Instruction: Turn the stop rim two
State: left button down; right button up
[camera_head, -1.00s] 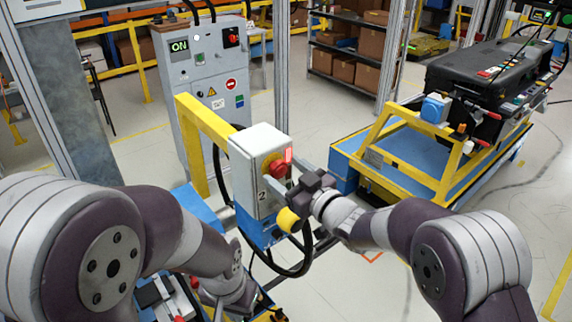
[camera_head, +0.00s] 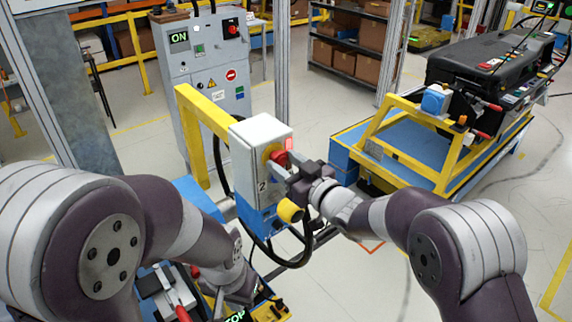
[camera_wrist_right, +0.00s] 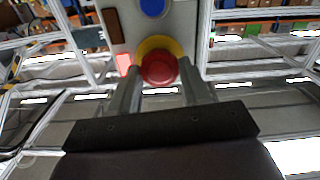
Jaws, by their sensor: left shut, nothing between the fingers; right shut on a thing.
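The stop control is a red knob (camera_head: 281,158) on a yellow rim (camera_head: 268,153), on the right face of a white and blue box (camera_head: 255,150) marked 2. My right gripper (camera_head: 277,166) reaches it from the right. In the right wrist view, the red knob (camera_wrist_right: 158,67) sits between the two fingers, with the yellow rim (camera_wrist_right: 158,41) behind it; the fingers are shut on the stop control. Exact finger contact is hard to see. My left gripper (camera_head: 236,295) is low in the head view, shut and empty, its fingertips poorly visible.
A yellow post (camera_head: 205,112) and black cable (camera_head: 298,262) run by the box. A grey cabinet (camera_head: 205,75) with an ON display stands behind. A blue cart (camera_head: 345,165) with a yellow frame and black dashboard module (camera_head: 480,62) is at right. A lit red lamp (camera_head: 289,145) is beside the knob.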

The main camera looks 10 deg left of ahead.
jog(key=m, duration=0.3)
jog(key=shift+r, duration=0.15)
jog(key=shift+r+m, duration=0.1)
jog(key=shift+m, duration=1.1)
jog(key=shift+w+m, duration=0.1)
jog(key=shift+m, duration=0.2)
